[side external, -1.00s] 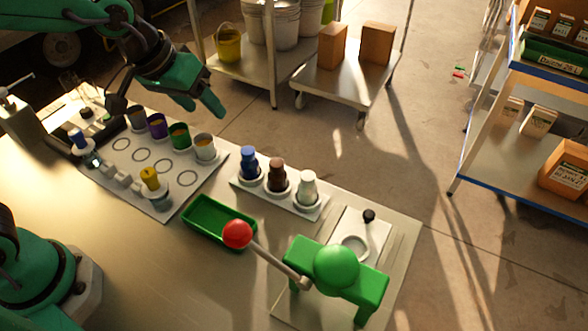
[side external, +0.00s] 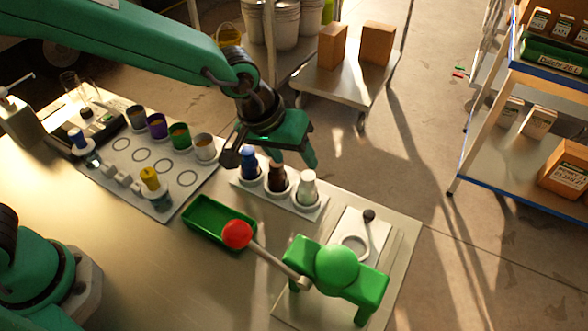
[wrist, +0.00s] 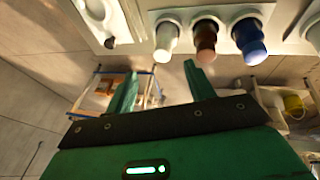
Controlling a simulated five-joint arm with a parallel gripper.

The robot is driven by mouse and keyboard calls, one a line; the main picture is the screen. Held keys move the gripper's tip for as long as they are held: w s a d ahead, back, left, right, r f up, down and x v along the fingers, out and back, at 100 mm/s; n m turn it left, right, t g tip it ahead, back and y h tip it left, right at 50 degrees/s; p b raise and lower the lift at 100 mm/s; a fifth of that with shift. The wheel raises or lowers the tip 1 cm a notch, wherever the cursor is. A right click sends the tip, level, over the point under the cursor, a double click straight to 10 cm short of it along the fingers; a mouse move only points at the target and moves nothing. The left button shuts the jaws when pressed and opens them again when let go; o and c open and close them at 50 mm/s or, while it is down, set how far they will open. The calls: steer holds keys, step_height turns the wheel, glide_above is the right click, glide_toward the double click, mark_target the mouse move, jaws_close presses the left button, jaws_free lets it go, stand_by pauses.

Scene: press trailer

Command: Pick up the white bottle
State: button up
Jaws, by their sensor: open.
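The white bottle (side external: 307,187) stands upright in the right-hand place of a white holder (side external: 300,206), beside a dark brown bottle (side external: 278,178) and a blue bottle (side external: 250,163). In the wrist view the white bottle (wrist: 166,38) is at the left of the three, beyond my fingertips. My gripper (wrist: 160,75) is open, with nothing between its two green fingers. In the side view my gripper (side external: 311,158) hangs just behind and above the holder, near the brown and white bottles, apart from the white bottle.
A green tray (side external: 208,225) lies in front of the holder. A green press (side external: 340,270) with a red-knobbed lever (side external: 237,234) stands to the right. A white mat with several coloured cups (side external: 180,136) is at the left.

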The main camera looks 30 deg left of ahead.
mark_target(305, 177)
steer(key=shift+x, duration=1.2)
steer(key=shift+f, duration=0.1)
steer(key=shift+x, duration=2.5)
steer(key=shift+a, duration=0.1)
